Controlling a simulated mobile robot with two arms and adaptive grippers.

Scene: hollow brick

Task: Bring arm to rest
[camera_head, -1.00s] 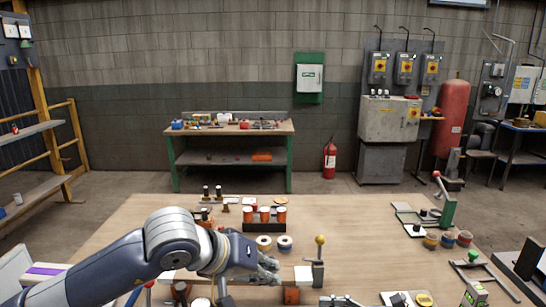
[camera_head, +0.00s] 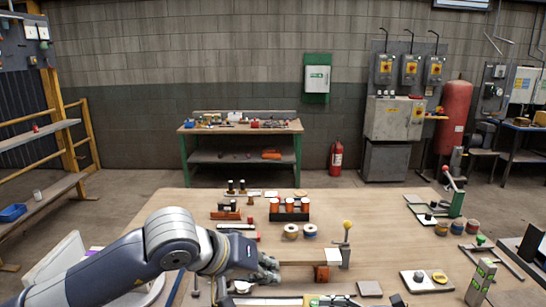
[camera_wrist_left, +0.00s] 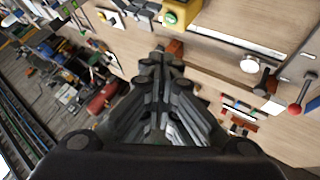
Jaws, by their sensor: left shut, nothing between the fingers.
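My left arm comes in from the lower left in the head view. My left gripper (camera_head: 268,268) is over the front part of the wooden table (camera_head: 400,262), pointing right. Its fingers are together with nothing between them. The left wrist view shows the closed fingers (camera_wrist_left: 160,62) above the table top. I cannot tell the gap between gripper and brick. My right gripper is not in view.
A black holder with orange-and-white cylinders (camera_head: 289,213) stands mid-table, with two spools (camera_head: 301,231) in front. A red-knobbed lever (camera_head: 453,190) stands at the right. Several small items crowd the front edge. The table's middle right is fairly clear.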

